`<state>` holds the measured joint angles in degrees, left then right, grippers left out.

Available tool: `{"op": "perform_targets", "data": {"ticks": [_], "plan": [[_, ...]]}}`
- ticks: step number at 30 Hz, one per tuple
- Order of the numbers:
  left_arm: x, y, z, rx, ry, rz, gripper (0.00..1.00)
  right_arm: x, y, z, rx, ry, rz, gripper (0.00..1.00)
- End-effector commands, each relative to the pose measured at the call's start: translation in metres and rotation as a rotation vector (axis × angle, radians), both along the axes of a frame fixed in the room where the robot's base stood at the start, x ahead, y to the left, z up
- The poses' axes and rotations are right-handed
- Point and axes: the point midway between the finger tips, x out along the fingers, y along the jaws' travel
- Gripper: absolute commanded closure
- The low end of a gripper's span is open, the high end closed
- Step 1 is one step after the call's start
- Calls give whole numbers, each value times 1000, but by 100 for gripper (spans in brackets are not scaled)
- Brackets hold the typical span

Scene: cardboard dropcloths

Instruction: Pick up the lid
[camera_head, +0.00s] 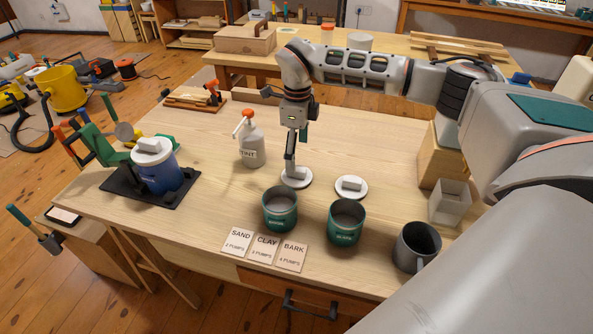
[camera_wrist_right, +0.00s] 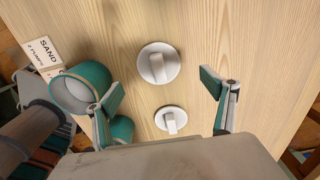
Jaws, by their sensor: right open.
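A round white lid with a block handle (camera_head: 303,183) lies on the wooden table behind the left green can; it is the upper lid in the wrist view (camera_wrist_right: 146,64). A second similar lid (camera_head: 351,188) lies to its right and is the lower lid in the wrist view (camera_wrist_right: 170,121). A third white lid (camera_head: 153,149) sits on a blue can. My right gripper (camera_head: 291,169) points down over the left lid and hides part of it. In the wrist view the open jaws (camera_wrist_right: 166,92) are empty, and both lids lie below. My left gripper is not in view.
Two open green cans (camera_head: 280,212) (camera_head: 344,226) stand in front of the lids. Cards (camera_head: 265,250) lie at the front edge. A tint pump bottle (camera_head: 251,145) stands left of the gripper. A grey mug (camera_head: 416,247) and a clear box (camera_head: 449,205) stand at right.

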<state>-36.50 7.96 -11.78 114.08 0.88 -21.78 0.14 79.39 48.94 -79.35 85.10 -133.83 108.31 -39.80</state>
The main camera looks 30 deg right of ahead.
Motion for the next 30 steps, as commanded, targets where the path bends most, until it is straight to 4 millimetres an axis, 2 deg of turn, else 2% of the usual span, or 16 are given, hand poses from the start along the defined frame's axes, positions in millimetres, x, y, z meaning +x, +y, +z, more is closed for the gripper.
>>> {"op": "perform_targets", "data": {"ticks": [3,8,16,24,25,28,30], "plan": [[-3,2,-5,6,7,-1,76,-1,0,-16,0,4,0,17],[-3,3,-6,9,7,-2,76,-1,0,-26,0,4,0,17],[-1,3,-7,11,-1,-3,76,-2,2,-65,0,4,1,17],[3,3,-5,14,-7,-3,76,0,2,-68,-1,-1,1,17],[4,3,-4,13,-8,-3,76,0,2,-68,-1,-1,1,19],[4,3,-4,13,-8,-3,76,-1,2,-68,0,0,1,45],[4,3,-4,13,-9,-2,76,-1,2,-69,-1,1,1,58]]}}
